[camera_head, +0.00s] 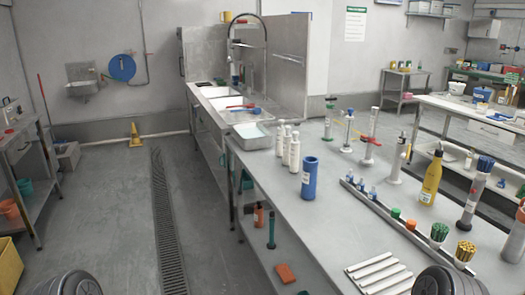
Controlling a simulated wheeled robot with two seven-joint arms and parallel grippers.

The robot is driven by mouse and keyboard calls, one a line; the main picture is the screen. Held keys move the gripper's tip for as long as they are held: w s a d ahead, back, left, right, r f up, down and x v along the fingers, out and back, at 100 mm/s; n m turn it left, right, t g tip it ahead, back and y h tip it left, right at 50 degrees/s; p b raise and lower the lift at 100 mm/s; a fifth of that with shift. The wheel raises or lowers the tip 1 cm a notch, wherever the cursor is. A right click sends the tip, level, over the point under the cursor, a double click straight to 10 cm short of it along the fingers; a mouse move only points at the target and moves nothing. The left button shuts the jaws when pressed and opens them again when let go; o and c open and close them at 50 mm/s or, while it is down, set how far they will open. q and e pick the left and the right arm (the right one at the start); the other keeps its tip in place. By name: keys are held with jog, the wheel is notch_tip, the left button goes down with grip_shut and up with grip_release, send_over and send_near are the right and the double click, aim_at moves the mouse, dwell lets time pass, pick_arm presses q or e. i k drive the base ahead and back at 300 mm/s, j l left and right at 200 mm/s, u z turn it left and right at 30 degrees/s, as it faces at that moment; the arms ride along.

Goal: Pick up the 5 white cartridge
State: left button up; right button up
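Three slim white cartridge-like bottles stand upright in a close row on the grey bench: the back one (280,139), the middle one (287,147) and the front one (294,155). Several flat white bars (378,271) lie side by side near the bench's front edge. I cannot tell for sure which of these the task calls cartridges. Neither gripper is in view; only dark rounded parts of my arms show at the bottom left and bottom right. Nothing is seen touching the bottles or bars.
A blue cylinder (309,178) stands just in front of the bottles, and a metal tray (252,136) lies behind them. A long rack (405,228), a yellow bottle (431,180) and a grey tube (471,205) stand to the right. The bench middle is clear.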

aim_at(287, 137)
jog(key=u, duration=0.9)
jog(key=i, duration=4.7)
jog(key=z, duration=4.45)
jog(key=i, duration=0.25)
